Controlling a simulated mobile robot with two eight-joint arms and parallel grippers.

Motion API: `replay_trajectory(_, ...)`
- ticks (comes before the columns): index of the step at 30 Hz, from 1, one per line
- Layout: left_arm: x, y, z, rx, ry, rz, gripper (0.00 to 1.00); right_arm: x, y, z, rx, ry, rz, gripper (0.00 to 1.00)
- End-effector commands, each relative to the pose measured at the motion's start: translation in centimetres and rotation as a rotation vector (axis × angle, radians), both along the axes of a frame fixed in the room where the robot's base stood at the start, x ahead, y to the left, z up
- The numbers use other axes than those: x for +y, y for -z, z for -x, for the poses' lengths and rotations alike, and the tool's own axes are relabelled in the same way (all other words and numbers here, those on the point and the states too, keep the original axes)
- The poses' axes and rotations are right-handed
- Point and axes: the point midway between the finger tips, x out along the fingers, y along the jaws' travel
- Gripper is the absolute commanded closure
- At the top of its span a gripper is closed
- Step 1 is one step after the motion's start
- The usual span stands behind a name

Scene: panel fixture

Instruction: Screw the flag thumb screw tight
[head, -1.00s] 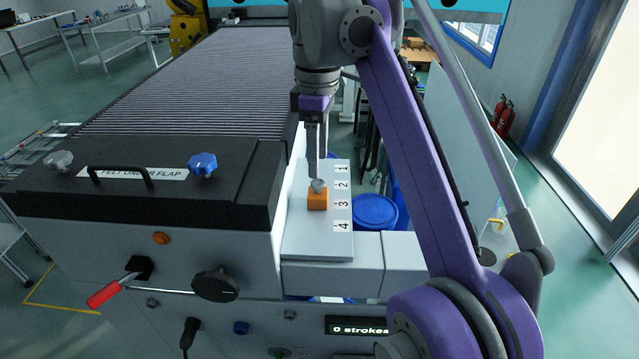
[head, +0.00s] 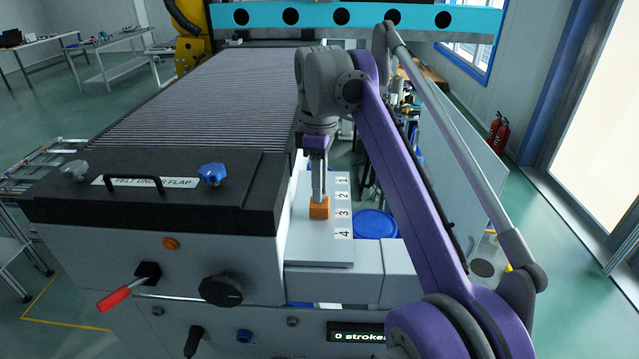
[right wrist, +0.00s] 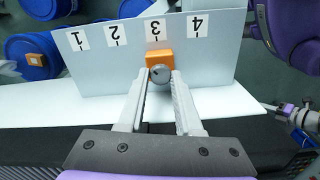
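The flag thumb screw has a grey rounded head (right wrist: 160,74). It stands at an orange block (head: 319,209) near the label 3 on a light grey panel (head: 318,251). The orange block also shows in the right wrist view (right wrist: 159,58). My right gripper (right wrist: 161,76) has its two fingers on either side of the screw head, with a gap between them. Whether they touch it is hard to tell. In the head view my right gripper (head: 319,196) points down and hides the screw. What looks like my left gripper (right wrist: 272,106) shows small at the right wrist view's right edge.
A dark machine cover (head: 150,206) with a black handle and a blue knob (head: 213,174) stands left of the panel. A red-handled lever (head: 116,299) and a black knob (head: 221,290) stick out in front. A display (head: 357,333) reads 0 strokes. Blue drums (head: 375,224) stand beyond the panel.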

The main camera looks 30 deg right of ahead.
Motion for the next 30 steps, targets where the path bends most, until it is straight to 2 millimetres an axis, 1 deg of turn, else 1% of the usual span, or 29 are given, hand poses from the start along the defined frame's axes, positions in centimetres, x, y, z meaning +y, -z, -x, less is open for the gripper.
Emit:
replay_trajectory(1,0.00,0.01,0.01,0.000,0.000,0.000,1.00,0.01,0.00,0.01,0.000,0.000,0.000,0.77)
replay_trajectory(3,0.00,0.01,0.01,0.000,0.000,0.000,1.00,0.01,0.00,0.01,0.000,0.000,0.000,0.90)
replay_trajectory(5,0.00,0.01,0.01,0.000,0.000,0.000,1.00,0.01,0.00,0.01,0.000,0.000,0.000,1.00)
replay_trajectory(14,0.00,0.02,0.01,0.000,0.000,0.000,1.00,0.01,-0.01,0.03,0.000,0.009,0.000,1.00)
replay_trajectory(20,0.00,0.02,0.01,0.000,0.000,0.000,1.00,0.01,0.00,0.03,0.001,0.067,-0.001,1.00)
replay_trajectory(26,0.00,0.02,0.01,0.000,0.000,0.000,1.00,0.02,0.00,0.04,0.001,0.200,0.000,1.00)
replay_trajectory(30,0.00,0.02,0.01,0.000,0.000,0.000,1.00,0.02,0.00,0.04,0.001,0.326,0.000,1.00)
